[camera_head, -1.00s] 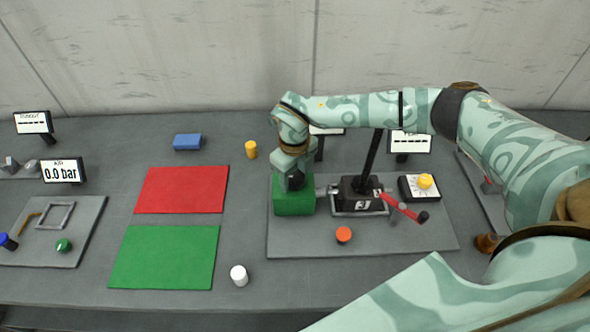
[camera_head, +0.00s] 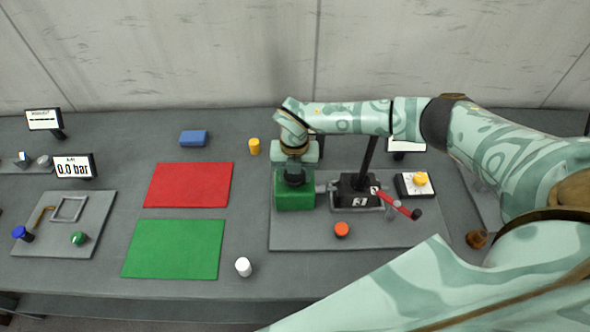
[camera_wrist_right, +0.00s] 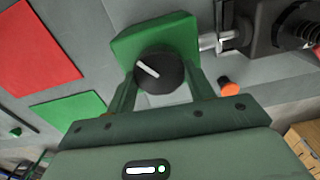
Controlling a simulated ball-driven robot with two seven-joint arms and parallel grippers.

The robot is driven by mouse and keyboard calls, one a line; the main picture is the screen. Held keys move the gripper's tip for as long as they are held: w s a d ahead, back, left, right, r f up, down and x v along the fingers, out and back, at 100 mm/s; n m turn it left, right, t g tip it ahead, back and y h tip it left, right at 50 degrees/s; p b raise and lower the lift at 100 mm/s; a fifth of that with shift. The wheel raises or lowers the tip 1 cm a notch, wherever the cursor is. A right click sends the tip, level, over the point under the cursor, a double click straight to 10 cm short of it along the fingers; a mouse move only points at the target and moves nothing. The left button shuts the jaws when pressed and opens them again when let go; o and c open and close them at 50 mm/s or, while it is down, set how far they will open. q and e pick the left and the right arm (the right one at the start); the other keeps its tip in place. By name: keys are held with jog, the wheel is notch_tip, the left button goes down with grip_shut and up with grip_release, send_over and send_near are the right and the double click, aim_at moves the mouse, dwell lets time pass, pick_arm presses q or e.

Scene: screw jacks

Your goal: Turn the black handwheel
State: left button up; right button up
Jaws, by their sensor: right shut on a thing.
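The black handwheel (camera_head: 294,179) sits on the green block (camera_head: 294,198) at the left end of a grey plate. In the right wrist view the handwheel (camera_wrist_right: 158,73) is a round black knob with a white line on its face. My right gripper (camera_head: 294,172) is over the block, its two fingers on either side of the handwheel, shut on it. My left gripper is in neither view.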

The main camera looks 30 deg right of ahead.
jog(key=shift+w+r+m, duration=0.15)
jog(key=shift+m, duration=0.45)
jog(key=o, duration=1)
notch_tip(320, 180, up, 16)
jog(key=shift+r, duration=0.1)
